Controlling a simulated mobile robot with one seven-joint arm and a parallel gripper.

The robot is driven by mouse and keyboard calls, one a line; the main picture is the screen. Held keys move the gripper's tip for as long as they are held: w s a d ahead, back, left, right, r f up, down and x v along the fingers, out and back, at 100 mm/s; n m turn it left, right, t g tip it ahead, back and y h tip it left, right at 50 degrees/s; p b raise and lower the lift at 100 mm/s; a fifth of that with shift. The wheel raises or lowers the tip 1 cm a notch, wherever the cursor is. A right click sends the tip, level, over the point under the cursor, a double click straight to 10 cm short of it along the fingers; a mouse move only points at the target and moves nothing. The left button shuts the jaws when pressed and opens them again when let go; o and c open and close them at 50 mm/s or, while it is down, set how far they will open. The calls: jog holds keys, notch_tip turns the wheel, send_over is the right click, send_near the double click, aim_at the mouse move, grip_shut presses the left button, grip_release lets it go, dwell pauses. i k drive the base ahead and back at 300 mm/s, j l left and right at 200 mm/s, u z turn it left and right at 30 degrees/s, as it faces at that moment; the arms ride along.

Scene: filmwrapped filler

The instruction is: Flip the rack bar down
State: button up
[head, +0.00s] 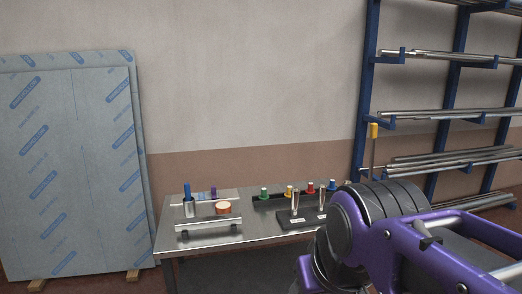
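A blue upright rack (368,85) stands at the right against the wall, with long metal bars and tubes lying on its arms. A thin upright bar with a yellow top (374,131) is at the rack's left post, just below one of the blue arms. It stands about vertical; I cannot tell how it is attached, or for sure that it is the rack bar. My purple and dark arm fills the lower right and hides the rack's foot in part. My gripper is not in view.
A steel table (262,236) in front of the wall holds a dark strip with several coloured knobs (310,187), a black block with metal pins (298,217), a blue-topped cylinder (188,200), an orange roll (223,207) and a metal bar (209,224). Film-wrapped sheets (70,165) lean at left.

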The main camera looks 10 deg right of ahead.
aim_at(374, 126)
jog(key=z, duration=1.05)
